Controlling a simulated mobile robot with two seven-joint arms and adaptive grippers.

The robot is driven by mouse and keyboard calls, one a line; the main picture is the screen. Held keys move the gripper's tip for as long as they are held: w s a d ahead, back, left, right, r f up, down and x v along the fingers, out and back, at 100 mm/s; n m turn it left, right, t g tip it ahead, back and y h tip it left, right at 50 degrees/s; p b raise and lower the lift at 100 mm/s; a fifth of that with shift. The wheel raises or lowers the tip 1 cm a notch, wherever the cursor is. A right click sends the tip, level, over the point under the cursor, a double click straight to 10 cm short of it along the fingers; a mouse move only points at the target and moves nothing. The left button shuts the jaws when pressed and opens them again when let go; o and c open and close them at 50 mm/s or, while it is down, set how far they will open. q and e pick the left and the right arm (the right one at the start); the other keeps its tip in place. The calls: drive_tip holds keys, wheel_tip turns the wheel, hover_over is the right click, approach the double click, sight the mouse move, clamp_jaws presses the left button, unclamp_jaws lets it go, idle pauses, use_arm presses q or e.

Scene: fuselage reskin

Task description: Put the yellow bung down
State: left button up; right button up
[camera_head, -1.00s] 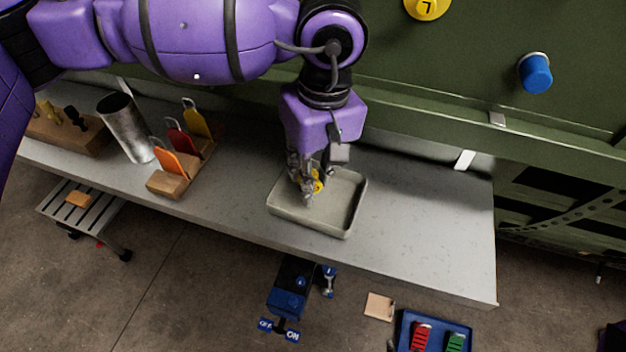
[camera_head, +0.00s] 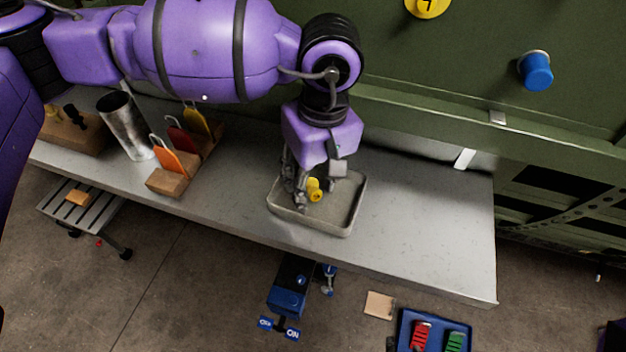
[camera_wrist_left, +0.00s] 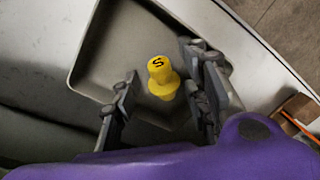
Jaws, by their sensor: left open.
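The yellow bung (camera_head: 314,189) is in the shallow grey tray (camera_head: 345,222) on the bench. In the left wrist view the bung (camera_wrist_left: 161,77) shows a black letter S on its end and lies between the two fingers, apart from both. My left gripper (camera_head: 314,196) is open over the tray; in the left wrist view its fingers (camera_wrist_left: 160,95) stand wide on either side of the bung. My right gripper is not in view.
A wooden rack (camera_head: 168,184) with orange, red and yellow tags and a metal cylinder (camera_head: 125,127) stand left on the bench. A blue plug (camera_head: 536,72) and another yellow plug (camera_head: 427,6) sit on the green panel behind. The bench right of the tray is clear.

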sight(314, 187)
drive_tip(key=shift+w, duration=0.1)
use_arm(q)
drive_tip(key=shift+r, duration=0.2)
wheel_tip(314, 187, up, 7)
drive_tip(key=shift+f+b, duration=0.2)
drive_tip(key=shift+b, duration=0.2)
drive_tip(key=shift+d+r, duration=0.1)
drive_tip(key=shift+r, duration=0.35)
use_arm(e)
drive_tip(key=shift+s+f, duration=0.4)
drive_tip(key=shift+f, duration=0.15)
